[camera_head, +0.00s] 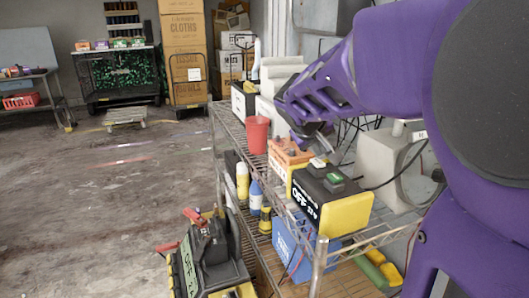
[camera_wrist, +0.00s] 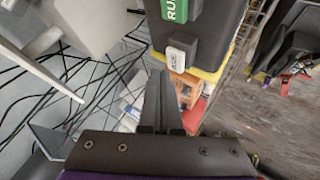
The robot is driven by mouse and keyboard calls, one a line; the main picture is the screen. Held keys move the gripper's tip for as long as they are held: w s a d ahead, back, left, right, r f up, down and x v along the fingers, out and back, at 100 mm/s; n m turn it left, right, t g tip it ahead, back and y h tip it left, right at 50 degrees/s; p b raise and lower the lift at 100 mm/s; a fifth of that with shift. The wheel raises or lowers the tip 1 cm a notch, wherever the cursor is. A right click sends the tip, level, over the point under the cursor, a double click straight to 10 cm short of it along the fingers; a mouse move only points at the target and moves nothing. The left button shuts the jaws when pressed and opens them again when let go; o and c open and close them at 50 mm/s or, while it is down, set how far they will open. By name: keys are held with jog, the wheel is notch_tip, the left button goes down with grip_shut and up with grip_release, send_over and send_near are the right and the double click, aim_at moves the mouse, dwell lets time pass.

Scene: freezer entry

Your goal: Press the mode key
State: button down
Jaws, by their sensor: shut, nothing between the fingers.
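A black box with yellow ends (camera_head: 346,216) sits on the wire shelf, with "OFF" on its front. On its top are a green key (camera_head: 335,181) and a pale key (camera_head: 317,163). In the wrist view the green key (camera_wrist: 174,9) reads "RUN". The pale key (camera_wrist: 181,54) has small lettering I cannot read, so I cannot tell for sure that it is the mode key. My gripper (camera_head: 322,148) is shut and empty, close above the pale key's end of the box. In the wrist view its fingertips (camera_wrist: 161,74) lie just beside the pale key, apparently not touching.
An orange box (camera_head: 284,158) and a red cup (camera_head: 257,134) stand behind the black box on the wire shelf (camera_head: 228,133). Dark cables hang to the right. Bottles (camera_head: 255,194) stand on the lower shelf. The floor at left is mostly open.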

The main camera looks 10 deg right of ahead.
aim_at(318, 164)
jog(key=shift+r, duration=0.15)
notch_tip(318, 164, up, 5)
jog(key=p, duration=0.3)
dwell(0.3)
dwell(0.6)
